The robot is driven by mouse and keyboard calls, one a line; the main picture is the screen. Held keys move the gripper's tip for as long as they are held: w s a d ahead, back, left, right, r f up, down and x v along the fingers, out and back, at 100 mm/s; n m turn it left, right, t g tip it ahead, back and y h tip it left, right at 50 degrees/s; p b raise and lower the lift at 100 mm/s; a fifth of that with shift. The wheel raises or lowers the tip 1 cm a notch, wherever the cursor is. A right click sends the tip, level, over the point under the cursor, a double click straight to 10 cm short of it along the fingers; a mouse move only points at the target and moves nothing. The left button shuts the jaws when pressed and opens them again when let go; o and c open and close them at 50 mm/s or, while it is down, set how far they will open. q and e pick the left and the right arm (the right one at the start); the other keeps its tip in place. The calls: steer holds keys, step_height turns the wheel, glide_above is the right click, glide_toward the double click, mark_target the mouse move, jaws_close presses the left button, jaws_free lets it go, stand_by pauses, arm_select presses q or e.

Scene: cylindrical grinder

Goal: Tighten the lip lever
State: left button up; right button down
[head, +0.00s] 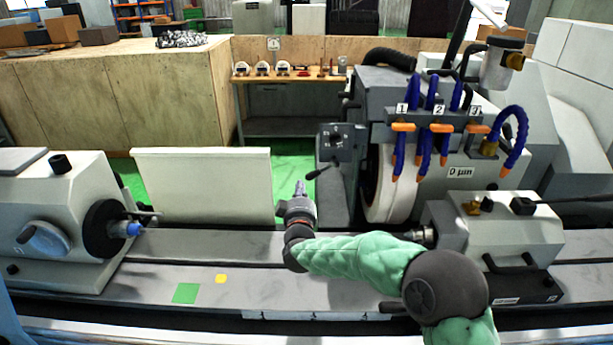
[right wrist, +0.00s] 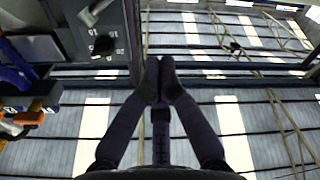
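My right gripper (head: 299,188) is in the middle of the head view, above the machine bed, with its fingers pointing up and away. In the right wrist view its two fingers (right wrist: 160,72) come together at the tips, with nothing seen between them. I cannot tell which lever is the lip lever. Black levers (head: 500,262) show on the right-hand unit (head: 505,228). My left gripper is out of view.
The grinding wheel housing (head: 392,185), with numbered blue hoses and orange valve levers (head: 440,128), stands right of my gripper. The left-hand unit (head: 60,200) has a blue-tipped centre (head: 130,230). The bed (head: 215,255) between is mostly clear. A cream panel (head: 200,185) stands behind.

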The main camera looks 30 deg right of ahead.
mark_target(321, 170)
steer(key=shift+s+a+r, duration=0.1)
steer(key=shift+s+r, duration=0.05)
steer(key=w+d+f+b, duration=0.1)
steer(key=w+d+f, duration=0.1)
steer(key=w+d, duration=0.5)
steer(key=shift+w+d+f, duration=0.2)
steer(key=shift+w+f, duration=0.15)
steer(key=shift+w, duration=0.55)
